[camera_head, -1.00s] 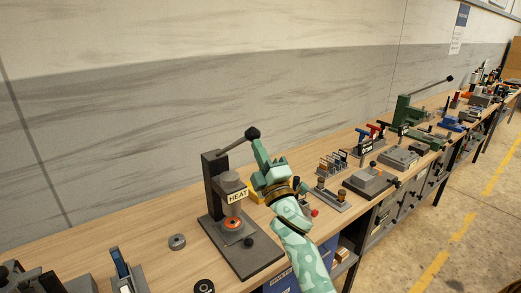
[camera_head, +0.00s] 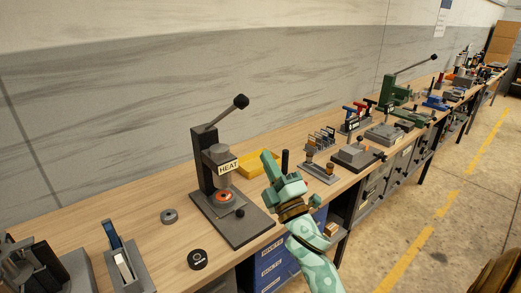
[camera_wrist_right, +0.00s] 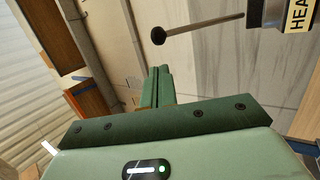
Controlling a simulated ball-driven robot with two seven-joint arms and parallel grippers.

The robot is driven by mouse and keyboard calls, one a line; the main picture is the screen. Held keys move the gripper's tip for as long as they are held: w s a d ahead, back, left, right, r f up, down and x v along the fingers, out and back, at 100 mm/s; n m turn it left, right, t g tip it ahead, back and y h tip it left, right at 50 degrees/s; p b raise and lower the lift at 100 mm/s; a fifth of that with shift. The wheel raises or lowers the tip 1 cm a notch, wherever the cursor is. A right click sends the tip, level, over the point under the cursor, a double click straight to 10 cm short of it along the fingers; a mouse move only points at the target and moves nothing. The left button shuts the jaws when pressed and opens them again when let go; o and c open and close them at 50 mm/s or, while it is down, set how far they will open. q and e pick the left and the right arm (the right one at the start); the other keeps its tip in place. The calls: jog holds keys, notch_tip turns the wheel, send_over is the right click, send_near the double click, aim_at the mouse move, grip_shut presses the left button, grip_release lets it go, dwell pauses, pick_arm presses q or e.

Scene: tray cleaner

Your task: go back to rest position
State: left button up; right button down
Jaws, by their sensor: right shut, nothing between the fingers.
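My right gripper (camera_head: 267,161) is mint green and sits just right of the grey heat press (camera_head: 205,165), above the front part of the bench. Its fingers are shut with nothing between them, and they are apart from the press lever (camera_head: 226,112). In the right wrist view the closed fingers (camera_wrist_right: 157,88) point away from the camera. The lever's dark knob (camera_wrist_right: 158,36) and the HEAT label (camera_wrist_right: 297,14) show beyond them. My left gripper is not in view.
A yellow tray (camera_head: 257,163) lies behind my right gripper. A grey ring (camera_head: 169,216) and a black disc (camera_head: 198,259) lie left of the press. Several fixtures line the bench to the right. Open floor (camera_head: 430,215) lies in front.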

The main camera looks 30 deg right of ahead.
jog(key=w+f+m+g, duration=0.3)
jog(key=f+m+g, duration=0.4)
jog(key=f, duration=1.6)
jog(key=s+a+f+m+g+y+b, duration=0.1)
jog(key=s+a+f+m+g, duration=0.2)
jog(key=f, duration=0.8)
jog(key=s+a+f+g+y+b, duration=0.15)
jog(key=s+f, duration=0.25)
jog(key=f, duration=0.6)
jog(key=s+a+f+m+g, duration=0.25)
jog(key=s+f+g, duration=0.35)
jog(key=s+f, duration=1.05)
pick_arm(q)
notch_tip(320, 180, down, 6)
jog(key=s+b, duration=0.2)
jog(key=b, duration=0.1)
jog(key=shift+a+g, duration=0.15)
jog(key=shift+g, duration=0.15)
pick_arm(e)
jog(key=s+f+g, duration=0.2)
jog(key=s+f, duration=0.3)
jog(key=s, duration=0.7)
jog(key=s+f+g, duration=0.3)
jog(key=s+f, duration=0.2)
jog(key=s, duration=0.8)
jog(key=shift+a+f+g, duration=0.15)
jog(key=shift+a+g, duration=0.1)
jog(key=shift+g, duration=0.1)
